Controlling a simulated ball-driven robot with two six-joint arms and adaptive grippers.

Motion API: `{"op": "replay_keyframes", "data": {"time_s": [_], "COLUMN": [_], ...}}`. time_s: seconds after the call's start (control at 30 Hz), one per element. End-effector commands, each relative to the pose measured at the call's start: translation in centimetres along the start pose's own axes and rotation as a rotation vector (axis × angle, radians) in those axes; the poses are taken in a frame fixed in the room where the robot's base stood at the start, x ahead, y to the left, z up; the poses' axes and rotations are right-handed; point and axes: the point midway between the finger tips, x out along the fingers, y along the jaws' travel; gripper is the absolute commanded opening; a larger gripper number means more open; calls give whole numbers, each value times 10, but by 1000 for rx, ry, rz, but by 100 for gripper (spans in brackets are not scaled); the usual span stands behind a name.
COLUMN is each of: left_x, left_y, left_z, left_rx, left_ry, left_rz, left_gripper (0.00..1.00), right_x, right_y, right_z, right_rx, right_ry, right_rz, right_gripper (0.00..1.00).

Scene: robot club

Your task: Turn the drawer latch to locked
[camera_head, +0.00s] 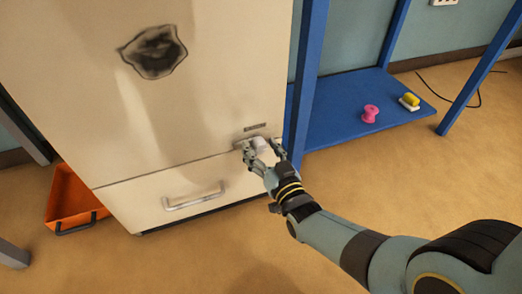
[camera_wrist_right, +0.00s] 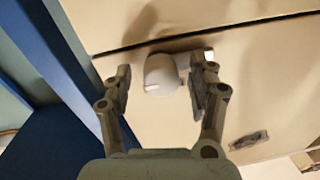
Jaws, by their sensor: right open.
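The drawer latch is a pale rounded knob (camera_head: 259,143) on the front of the cream cabinet (camera_head: 215,90), just above the seam over the drawer (camera_head: 150,202). The drawer is shut and has a pale bar handle (camera_head: 194,197). My right gripper (camera_head: 262,150) is open at the latch, with a finger on each side. In the right wrist view the knob (camera_wrist_right: 160,74) sits between the open fingers (camera_wrist_right: 160,84), with a thin light mark on its face. The finger on the right is close to it; I cannot tell whether it touches. My left gripper is out of view.
A blue shelf frame (camera_head: 305,80) stands close to the right of the cabinet. Its low board holds a pink spool-shaped thing (camera_head: 370,114) and a yellow and white block (camera_head: 409,101). An orange bin (camera_head: 70,200) is on the floor at left. The floor in front is clear.

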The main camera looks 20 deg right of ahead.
Motion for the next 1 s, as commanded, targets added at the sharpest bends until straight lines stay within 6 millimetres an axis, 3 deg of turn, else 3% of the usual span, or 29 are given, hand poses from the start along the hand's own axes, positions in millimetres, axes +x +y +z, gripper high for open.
{"op": "replay_keyframes", "data": {"time_s": [0.33,0.73,1.0], "left_x": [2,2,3], "left_y": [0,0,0], "left_z": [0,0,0], "left_rx": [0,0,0], "left_ry": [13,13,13], "left_rz": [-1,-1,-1], "left_gripper": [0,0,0], "right_x": [3,3,3], "right_y": [0,0,0], "right_z": [0,0,0], "right_rx": [0,0,-24], "right_ry": [-1,-1,-2], "right_rz": [0,0,0], "right_gripper": [57,5,4]}}
